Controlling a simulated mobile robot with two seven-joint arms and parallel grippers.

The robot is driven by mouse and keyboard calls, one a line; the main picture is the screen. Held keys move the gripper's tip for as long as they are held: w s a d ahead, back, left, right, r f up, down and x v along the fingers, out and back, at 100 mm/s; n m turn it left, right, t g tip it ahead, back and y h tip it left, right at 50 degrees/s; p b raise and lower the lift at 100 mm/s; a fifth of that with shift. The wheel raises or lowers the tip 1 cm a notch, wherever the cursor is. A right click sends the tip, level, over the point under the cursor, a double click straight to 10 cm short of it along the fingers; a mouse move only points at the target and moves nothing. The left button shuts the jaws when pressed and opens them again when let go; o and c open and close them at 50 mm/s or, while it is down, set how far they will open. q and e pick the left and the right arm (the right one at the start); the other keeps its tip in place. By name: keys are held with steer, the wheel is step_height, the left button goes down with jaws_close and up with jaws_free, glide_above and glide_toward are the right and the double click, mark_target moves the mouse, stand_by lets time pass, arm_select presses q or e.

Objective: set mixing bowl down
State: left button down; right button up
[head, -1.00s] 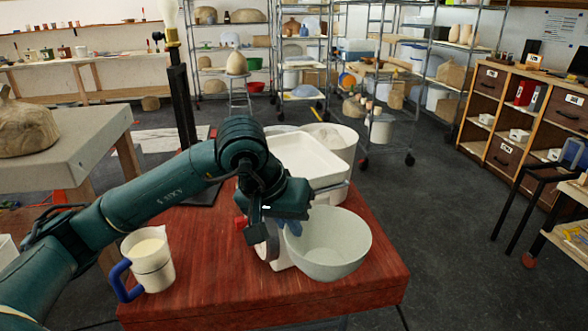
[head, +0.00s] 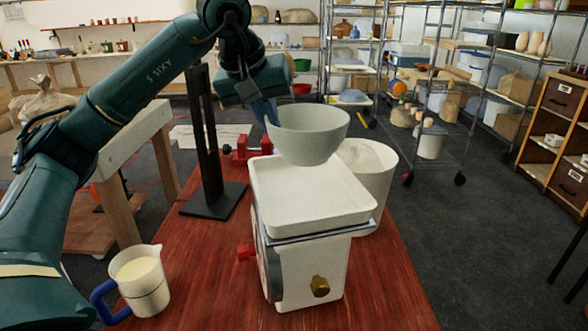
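The pale grey-green mixing bowl (head: 308,135) is upright, in front of the far edge of the white tray (head: 310,205) in the picture. It appears held up in the air; a gap under it cannot be judged exactly. The tray sits on a white scale-like machine (head: 312,270) with a brass knob. My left gripper (head: 268,112) has its blue fingers at the bowl's left rim and appears shut on it; the far finger is partly hidden. My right gripper is not in view.
A jug (head: 140,280) with a blue handle and pale contents stands at the table's front left. A white bucket (head: 366,178) stands behind the machine's right side. A black stand (head: 210,150) rises at the back left. The red table (head: 385,300) is clear at front right.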

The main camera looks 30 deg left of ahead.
arm_select(q)
steer(key=f, duration=0.7)
steer(key=shift+s, duration=0.2)
steer(key=shift+f, duration=0.2)
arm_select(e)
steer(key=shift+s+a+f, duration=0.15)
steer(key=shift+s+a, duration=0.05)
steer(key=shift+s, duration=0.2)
arm_select(q)
steer(key=shift+f, duration=0.2)
steer(key=c, duration=1.6)
jaws_free()
